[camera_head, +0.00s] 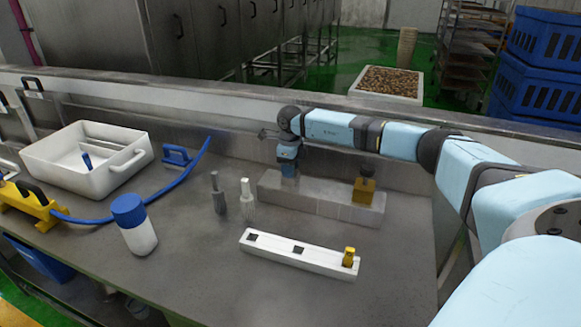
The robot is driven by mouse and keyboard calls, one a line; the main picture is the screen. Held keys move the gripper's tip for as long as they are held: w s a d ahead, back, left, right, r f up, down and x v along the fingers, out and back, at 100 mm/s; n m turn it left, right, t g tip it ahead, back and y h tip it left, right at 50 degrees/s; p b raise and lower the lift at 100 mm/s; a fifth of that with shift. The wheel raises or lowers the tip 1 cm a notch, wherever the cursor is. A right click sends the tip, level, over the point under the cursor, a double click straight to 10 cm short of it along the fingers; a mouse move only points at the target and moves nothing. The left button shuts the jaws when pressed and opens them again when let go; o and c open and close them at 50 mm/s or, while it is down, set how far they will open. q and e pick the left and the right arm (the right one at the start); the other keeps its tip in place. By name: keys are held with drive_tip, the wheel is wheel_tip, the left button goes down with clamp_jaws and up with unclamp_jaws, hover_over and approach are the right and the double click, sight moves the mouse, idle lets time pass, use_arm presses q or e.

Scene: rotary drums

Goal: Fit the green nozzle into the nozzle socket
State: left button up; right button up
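I cannot make out a green nozzle in the head view. My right arm reaches in from the right, and its gripper (288,172) points down at the left end of a long pale grey block (325,204). The fingers are small and hard to separate from what is under them, so anything held there is hidden. A brownish-yellow fitting (365,190) stands on the block's right end. I cannot tell which part is the nozzle socket. A white bar (273,255) in front has two dark square recesses and a yellow piece (349,257) upright at its right end. My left gripper is out of view.
A grey fitting (218,193) and a whitish fitting (247,197) stand left of the block. A blue-capped white bottle (140,236), a blue hose (178,182), a yellow tool (30,203) and a white tub (125,180) occupy the left. The front middle counter is clear.

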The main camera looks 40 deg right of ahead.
drive_tip(key=shift+o, duration=0.5)
drive_tip(key=shift+r, duration=0.1)
wheel_tip(320, 180, up, 14)
drive_tip(key=shift+f+b, duration=0.2)
drive_tip(key=shift+b, duration=0.2)
idle(0.3)
